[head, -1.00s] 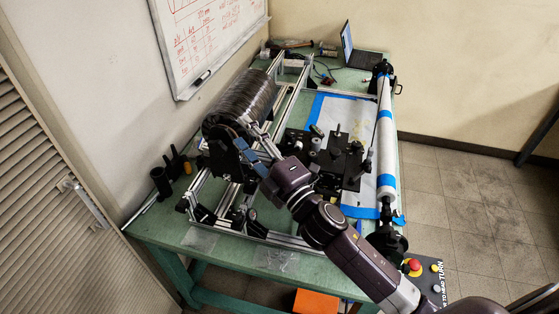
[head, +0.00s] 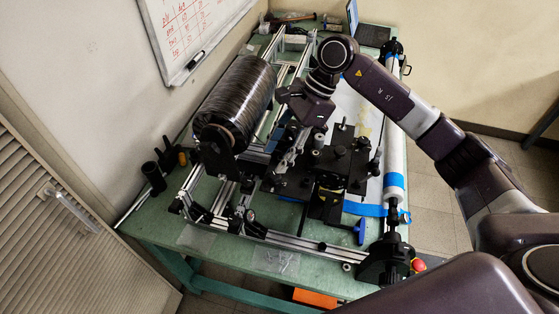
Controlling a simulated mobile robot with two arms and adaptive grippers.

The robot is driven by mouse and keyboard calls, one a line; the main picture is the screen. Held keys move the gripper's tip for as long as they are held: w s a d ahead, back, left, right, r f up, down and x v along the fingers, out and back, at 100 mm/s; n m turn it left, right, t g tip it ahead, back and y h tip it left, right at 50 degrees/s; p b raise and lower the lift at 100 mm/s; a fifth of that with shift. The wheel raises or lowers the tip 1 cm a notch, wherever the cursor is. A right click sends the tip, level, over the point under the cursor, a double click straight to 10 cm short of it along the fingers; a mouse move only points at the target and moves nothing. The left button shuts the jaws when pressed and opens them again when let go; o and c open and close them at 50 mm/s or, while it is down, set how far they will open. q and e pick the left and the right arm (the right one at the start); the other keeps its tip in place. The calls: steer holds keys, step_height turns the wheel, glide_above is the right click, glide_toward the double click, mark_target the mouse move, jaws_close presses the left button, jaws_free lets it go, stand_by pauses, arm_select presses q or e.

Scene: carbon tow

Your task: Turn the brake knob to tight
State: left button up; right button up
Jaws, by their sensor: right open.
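The carbon tow spool (head: 238,98), a wide black ribbed roll, lies on the metal frame at the left of the table. A black hub plate (head: 217,157) stands at its near end. I cannot clearly make out the brake knob or its setting. My right gripper (head: 284,150) is open, pointing down just right of the spool, above the rails beside the black plates. Its fingertips are small and partly lost against the dark parts. It appears apart from the spool. My left gripper is not in view.
A white roller with blue bands (head: 394,160) runs along the table's right side. Black plates with posts (head: 340,165) fill the middle. Black cylinders (head: 154,175) stand at the left. A whiteboard (head: 195,35) hangs close behind.

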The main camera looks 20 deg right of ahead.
mark_target(277, 175)
steer(key=shift+h, duration=0.6)
steer(key=f+p, duration=0.1)
steer(key=f, duration=0.1)
steer(key=f+p, duration=0.1)
steer(key=f, duration=0.1)
steer(key=f+p, duration=0.1)
steer(key=f, duration=0.1)
steer(key=shift+d+p, duration=0.25)
steer(key=shift+p, duration=0.1)
steer(key=shift+w+a+f, duration=0.1)
steer(key=shift+w+f, duration=0.05)
steer(key=shift+f, duration=0.4)
steer(key=shift+c, duration=0.4)
jaws_close()
